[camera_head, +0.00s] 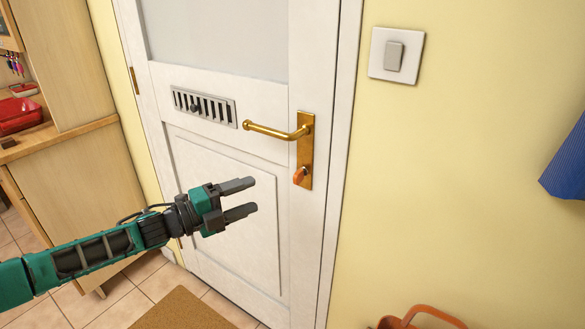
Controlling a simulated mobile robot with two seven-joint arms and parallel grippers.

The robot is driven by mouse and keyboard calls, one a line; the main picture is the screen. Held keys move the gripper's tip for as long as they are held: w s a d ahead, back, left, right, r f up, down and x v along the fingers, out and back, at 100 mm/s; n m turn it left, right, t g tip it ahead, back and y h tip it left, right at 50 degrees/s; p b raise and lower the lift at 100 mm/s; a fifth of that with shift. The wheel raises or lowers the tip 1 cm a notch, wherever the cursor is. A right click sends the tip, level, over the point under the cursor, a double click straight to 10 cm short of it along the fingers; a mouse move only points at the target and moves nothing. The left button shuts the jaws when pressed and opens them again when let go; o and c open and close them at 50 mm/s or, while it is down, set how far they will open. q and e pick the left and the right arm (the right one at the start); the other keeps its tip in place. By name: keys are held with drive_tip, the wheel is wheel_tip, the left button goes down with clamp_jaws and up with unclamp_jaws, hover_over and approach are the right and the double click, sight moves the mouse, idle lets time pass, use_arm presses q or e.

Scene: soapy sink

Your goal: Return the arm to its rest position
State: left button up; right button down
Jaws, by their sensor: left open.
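My left arm comes in from the left, and its green and black gripper (247,198) is open and empty. In the picture it lies in front of the lower panel of the white door (225,262), below and left of the brass door handle (275,131). A gap shows between the fingers and the handle. The door looks closed, and an orange-brown knob (299,175) sits on the handle's plate. My right gripper is not in view.
A wooden cabinet (75,185) with a red item (18,115) on it stands at the left. A light switch (394,54) is on the yellow wall. A brown mat (190,310) lies on the tiled floor. An orange-handled basket (395,322) is at the bottom right, and blue cloth (568,165) hangs at the right.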

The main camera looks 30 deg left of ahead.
use_arm(q)
drive_tip(key=s+d+f+n+g+y+p, duration=0.1)
drive_tip(key=s+d+f+n+g+y, duration=0.3)
drive_tip(key=s+d+f+n, duration=1.3)
wheel_tip(320, 180, down, 3)
drive_tip(key=s+n+y, duration=0.2)
drive_tip(key=n+y, duration=0.1)
drive_tip(key=n, duration=0.1)
drive_tip(key=shift+s+n+g, duration=0.25)
drive_tip(key=shift+n+g, duration=0.05)
drive_tip(key=shift+a+r, duration=0.1)
